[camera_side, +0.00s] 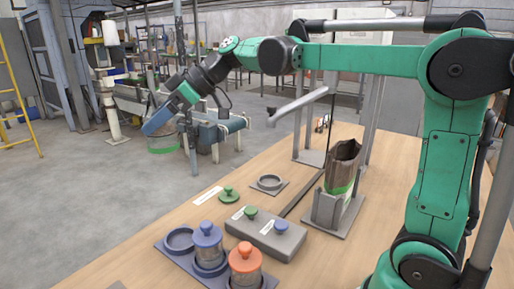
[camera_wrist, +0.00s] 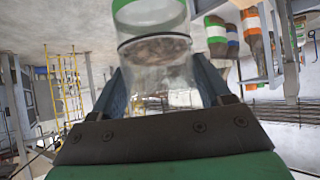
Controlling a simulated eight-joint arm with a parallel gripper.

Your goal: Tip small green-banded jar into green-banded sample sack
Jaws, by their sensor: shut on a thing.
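My gripper (camera_side: 168,122) is shut on a clear jar with a green band (camera_side: 163,146), held up in the air at the left, well away from the sack. In the wrist view the jar (camera_wrist: 155,50) sits between both fingers, with brown pellets inside and a green band near the top of the picture. I cannot tell its tilt exactly. The sample sack (camera_side: 344,156) is brown with a green band and stands with its top open in a grey holder (camera_side: 327,208) on the table.
A blue tray (camera_side: 180,258) holds a blue-lidded jar (camera_side: 208,243) and an orange-lidded jar (camera_side: 245,264). A grey post frame stands behind the sack.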

